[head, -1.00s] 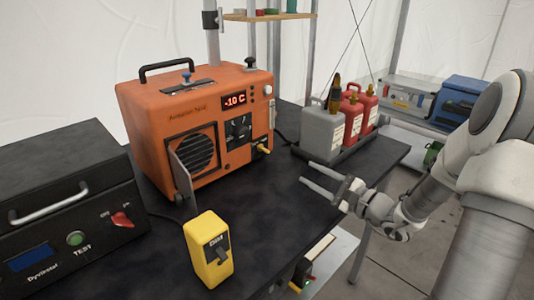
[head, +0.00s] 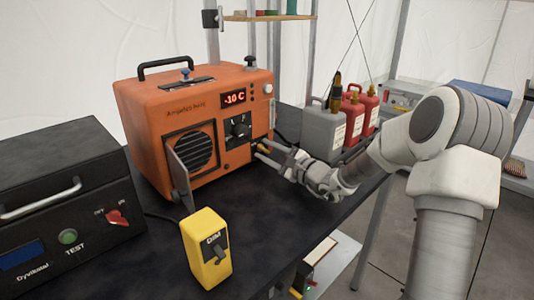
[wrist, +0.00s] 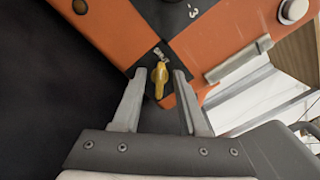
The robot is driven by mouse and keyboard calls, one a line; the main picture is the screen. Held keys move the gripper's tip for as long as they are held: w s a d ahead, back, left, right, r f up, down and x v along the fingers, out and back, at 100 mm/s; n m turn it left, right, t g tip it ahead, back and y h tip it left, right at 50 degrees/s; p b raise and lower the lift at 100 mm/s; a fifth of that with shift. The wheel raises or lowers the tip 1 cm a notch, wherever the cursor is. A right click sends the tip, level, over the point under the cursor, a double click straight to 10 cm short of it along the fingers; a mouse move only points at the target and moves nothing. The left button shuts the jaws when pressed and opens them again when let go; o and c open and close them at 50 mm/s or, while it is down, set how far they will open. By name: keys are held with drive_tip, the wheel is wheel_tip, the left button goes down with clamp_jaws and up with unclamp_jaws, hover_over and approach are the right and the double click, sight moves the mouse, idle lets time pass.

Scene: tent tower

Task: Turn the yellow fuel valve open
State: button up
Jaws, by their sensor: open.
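The orange heater box (head: 200,130) stands on the dark table, its display reading -10 C. The yellow fuel valve (wrist: 160,78) sits low on its front, near the right corner, on a dark patch. In the wrist view its handle points toward my gripper. My gripper (wrist: 157,88) is open, with one finger on each side of the valve. I cannot tell whether the fingers touch it. In the head view my gripper (head: 262,150) reaches in from the right and its fingertips largely hide the valve.
A yellow dimmer box (head: 208,250) stands in front of the heater. A black case (head: 60,190) with a red switch is at left. Grey and red cans (head: 325,130) stand in a tray behind my arm. The heater's grille door (head: 180,175) hangs open.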

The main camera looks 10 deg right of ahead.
drive_tip(key=shift+w, duration=0.1)
clamp_jaws()
drive_tip(key=shift+r+m+p, duration=0.1)
drive_tip(key=shift+m+p, duration=0.3)
drive_tip(key=shift+p, duration=0.05)
drive_tip(key=m+p, duration=0.1)
drive_tip(key=p, duration=0.1)
drive_tip(key=m+p, duration=0.1)
drive_tip(key=m, duration=0.1)
drive_tip(key=shift+r+m+p, duration=0.2)
drive_tip(key=shift+m+p, duration=0.1)
drive_tip(key=shift+p, duration=0.05)
drive_tip(key=m+p, duration=0.4)
drive_tip(key=shift+d+m+p, duration=0.15)
drive_tip(key=shift+m+p, duration=0.15)
drive_tip(key=shift+p, duration=0.1)
drive_tip(key=m+p, duration=0.5)
drive_tip(key=shift+w+d+p, duration=0.15)
drive_tip(key=shift+p, duration=0.2)
drive_tip(key=shift+f+m+p, duration=0.15)
drive_tip(key=shift+m+p, duration=0.65)
drive_tip(key=shift+m, duration=0.2)
drive_tip(key=shift+f+m+p, duration=0.15)
drive_tip(key=shift+m+p, duration=0.6)
drive_tip(key=shift+m, duration=0.25)
drive_tip(key=shift+f, duration=0.1)
